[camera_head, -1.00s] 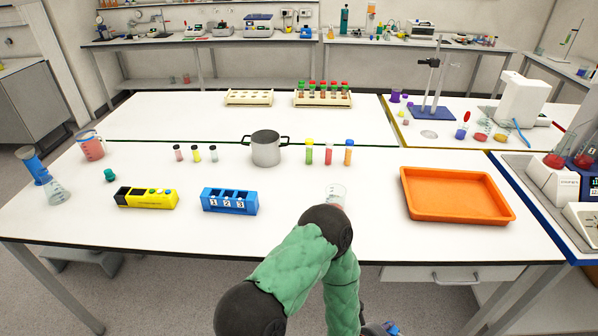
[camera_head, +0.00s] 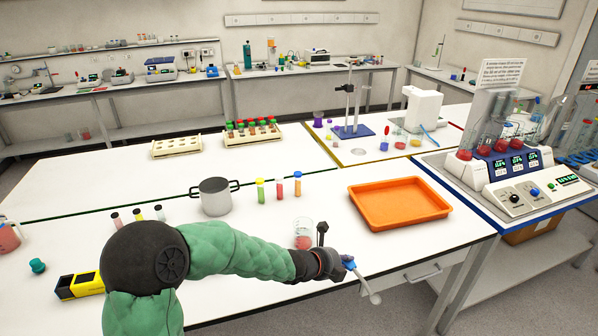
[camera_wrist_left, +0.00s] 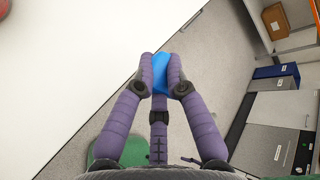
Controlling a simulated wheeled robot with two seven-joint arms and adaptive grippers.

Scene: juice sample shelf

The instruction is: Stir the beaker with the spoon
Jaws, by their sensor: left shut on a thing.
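The glass beaker (camera_head: 303,236) stands on the white table, with pinkish-red contents at its bottom. My left gripper (camera_head: 343,263) is just right of the beaker in the head view, near the table's front edge. It is shut on the spoon (camera_head: 374,298), whose pale rounded end points down and right, away from the beaker. In the left wrist view, my left gripper's fingers (camera_wrist_left: 160,75) close on a blue part of the spoon (camera_wrist_left: 162,68), with the floor behind it. My right gripper is not in view.
An orange tray (camera_head: 399,222) lies right of the beaker. Behind the beaker stand several capped tubes (camera_head: 279,190) and a grey pot (camera_head: 215,196). A yellow rack (camera_head: 80,286) is partly hidden by my left arm. A juice machine (camera_head: 512,165) stands at the right.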

